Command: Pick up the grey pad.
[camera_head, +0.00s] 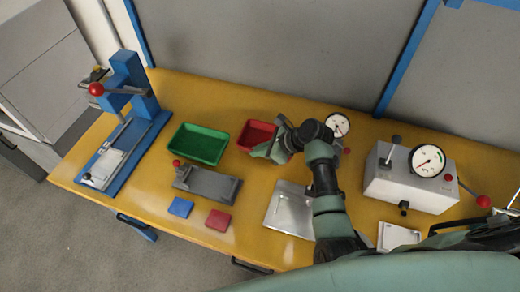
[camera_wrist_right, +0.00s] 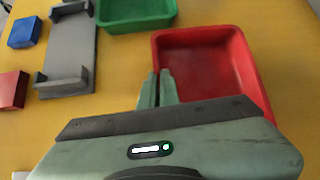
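I cannot make out a loose grey pad in either view; it may be hidden behind my right arm or gripper. Two other small pads lie flat on the yellow table: a blue pad (camera_head: 180,207) and a red pad (camera_head: 218,220). My right gripper (camera_head: 272,151) is over the near left edge of the red tray (camera_head: 262,131). In the wrist view, the right gripper's fingers (camera_wrist_right: 158,88) are close together with nothing visible between them, against the red tray (camera_wrist_right: 215,60). The visible part of the tray's floor looks empty. My left gripper is not in view.
A grey fixture (camera_head: 207,185) with raised ends stands behind the two pads. A green tray (camera_head: 200,144) is left of the red one. A blue press (camera_head: 128,110) stands at the left; a box with a gauge (camera_head: 410,178) at the right. A metal plate (camera_head: 291,211) lies near my arm.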

